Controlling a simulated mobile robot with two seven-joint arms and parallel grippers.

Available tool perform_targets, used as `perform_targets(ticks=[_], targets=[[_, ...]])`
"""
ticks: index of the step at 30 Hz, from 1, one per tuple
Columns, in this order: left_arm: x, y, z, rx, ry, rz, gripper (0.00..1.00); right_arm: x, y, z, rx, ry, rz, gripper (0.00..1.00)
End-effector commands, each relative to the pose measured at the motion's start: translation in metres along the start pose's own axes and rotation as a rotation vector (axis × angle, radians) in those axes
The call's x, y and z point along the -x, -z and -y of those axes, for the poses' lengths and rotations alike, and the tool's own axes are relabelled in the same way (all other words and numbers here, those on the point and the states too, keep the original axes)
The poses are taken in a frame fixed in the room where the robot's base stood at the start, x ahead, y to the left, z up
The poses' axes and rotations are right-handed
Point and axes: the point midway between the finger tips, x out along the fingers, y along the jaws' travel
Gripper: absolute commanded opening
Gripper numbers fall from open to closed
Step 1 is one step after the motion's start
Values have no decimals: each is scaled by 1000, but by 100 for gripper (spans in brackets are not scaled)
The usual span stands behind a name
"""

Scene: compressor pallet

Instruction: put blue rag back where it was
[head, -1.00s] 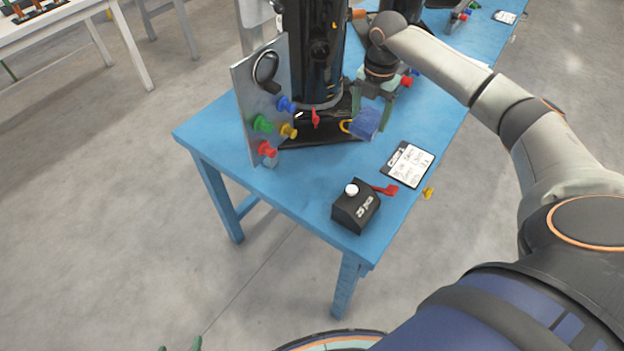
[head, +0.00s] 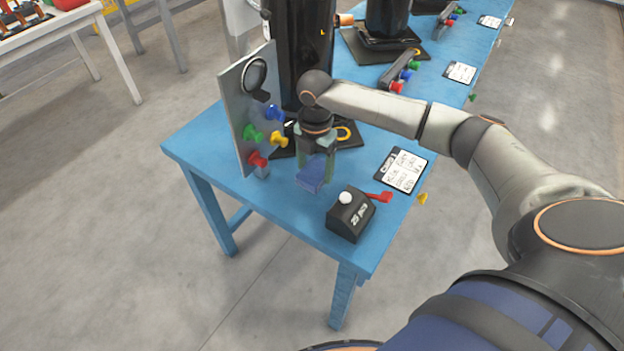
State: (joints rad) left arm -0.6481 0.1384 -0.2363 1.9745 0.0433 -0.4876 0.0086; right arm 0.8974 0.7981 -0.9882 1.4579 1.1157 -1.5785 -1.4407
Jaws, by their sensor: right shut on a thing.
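The blue rag (head: 313,174) hangs below my right gripper (head: 316,160), between its fingers, over the front part of the blue table (head: 230,190). My right gripper points down and is shut on the rag. I cannot tell whether the rag touches the table top. The rag is left of the clipboard and behind the black box with the white knob. My left gripper is not in view.
A grey panel (head: 236,118) with coloured knobs stands left of the gripper. A black compressor (head: 303,50) on a dark base is behind it. A black box (head: 350,217) and a clipboard (head: 401,169) lie to the right. The table's front left corner is clear.

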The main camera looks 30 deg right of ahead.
Motion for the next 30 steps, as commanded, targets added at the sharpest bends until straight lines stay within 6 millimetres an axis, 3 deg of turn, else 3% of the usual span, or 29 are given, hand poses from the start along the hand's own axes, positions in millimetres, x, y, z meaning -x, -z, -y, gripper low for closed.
perform_targets(ticks=[5,10,20,21,27,30], targets=[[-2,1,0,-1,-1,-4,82,-13,9,-4,2,0,0,32],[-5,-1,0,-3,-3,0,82,-39,8,-3,0,1,1,32],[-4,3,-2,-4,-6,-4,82,-42,8,-3,1,-1,1,32],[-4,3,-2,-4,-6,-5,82,-42,8,-3,1,-1,1,78],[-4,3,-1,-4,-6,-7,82,-42,8,-3,1,-1,2,100],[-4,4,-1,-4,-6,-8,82,-42,8,-3,1,-1,2,100]])
